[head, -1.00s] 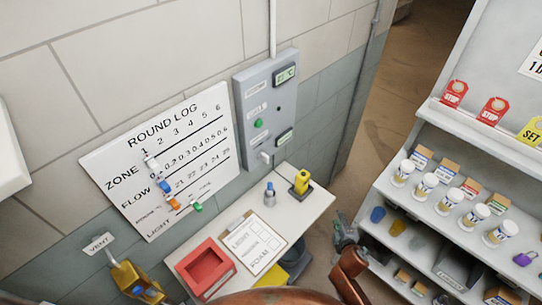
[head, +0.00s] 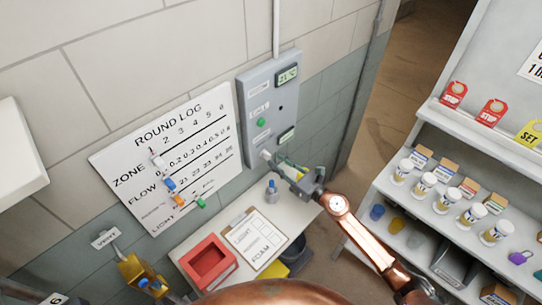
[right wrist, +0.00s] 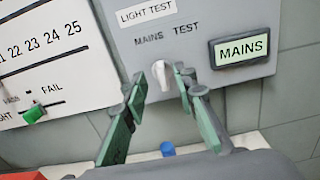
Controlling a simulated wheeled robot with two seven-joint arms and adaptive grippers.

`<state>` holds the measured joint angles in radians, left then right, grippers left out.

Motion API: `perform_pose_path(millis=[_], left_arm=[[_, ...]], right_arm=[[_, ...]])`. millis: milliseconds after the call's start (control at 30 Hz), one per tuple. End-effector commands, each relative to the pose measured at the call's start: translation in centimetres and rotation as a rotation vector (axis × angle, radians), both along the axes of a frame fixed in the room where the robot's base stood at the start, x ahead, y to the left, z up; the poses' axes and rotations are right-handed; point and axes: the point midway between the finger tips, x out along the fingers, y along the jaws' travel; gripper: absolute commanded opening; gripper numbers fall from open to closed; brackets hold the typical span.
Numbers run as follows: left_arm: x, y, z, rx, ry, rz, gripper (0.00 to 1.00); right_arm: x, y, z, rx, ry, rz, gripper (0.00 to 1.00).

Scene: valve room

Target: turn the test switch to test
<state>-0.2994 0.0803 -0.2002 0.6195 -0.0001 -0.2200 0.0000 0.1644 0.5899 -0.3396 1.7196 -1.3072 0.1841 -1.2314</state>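The test switch is a white knob (right wrist: 163,76) low on the grey wall panel (right wrist: 204,58), under the words MAINS and TEST. It points up and slightly left, toward MAINS, and the panel's lower display (right wrist: 240,49) reads MAINS. In the head view the knob (head: 266,154) sits at the panel's bottom edge. My right gripper (right wrist: 164,92) is open, with its green-sided fingers on either side of the knob; I cannot tell whether they touch it. It also shows in the head view (head: 279,161), just right of the knob. My left gripper is not in view.
Below the panel, a table (head: 222,232) holds a red tray (head: 209,261), a clipboard (head: 254,240) and a small blue-topped item (head: 272,188). The round log board (head: 165,160) hangs left of the panel. Shelves (head: 440,170) with jars stand right.

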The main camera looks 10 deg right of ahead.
Motion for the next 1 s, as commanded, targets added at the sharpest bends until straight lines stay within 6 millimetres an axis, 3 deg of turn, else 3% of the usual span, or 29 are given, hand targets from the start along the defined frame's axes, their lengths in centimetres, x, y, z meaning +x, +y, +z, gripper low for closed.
perform_pose_path(millis=[233, 633, 1000], left_arm=[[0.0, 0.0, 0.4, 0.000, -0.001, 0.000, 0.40], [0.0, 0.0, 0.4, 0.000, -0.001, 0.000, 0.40], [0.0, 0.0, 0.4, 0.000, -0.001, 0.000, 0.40]], right_arm=[[2.8, 1.8, 0.1, 0.003, 0.001, -0.001, 0.26], [3.4, 2.2, 0.0, 0.004, 0.001, -0.002, 0.25], [3.3, 2.2, 0.0, 0.004, 0.001, -0.002, 0.00]])
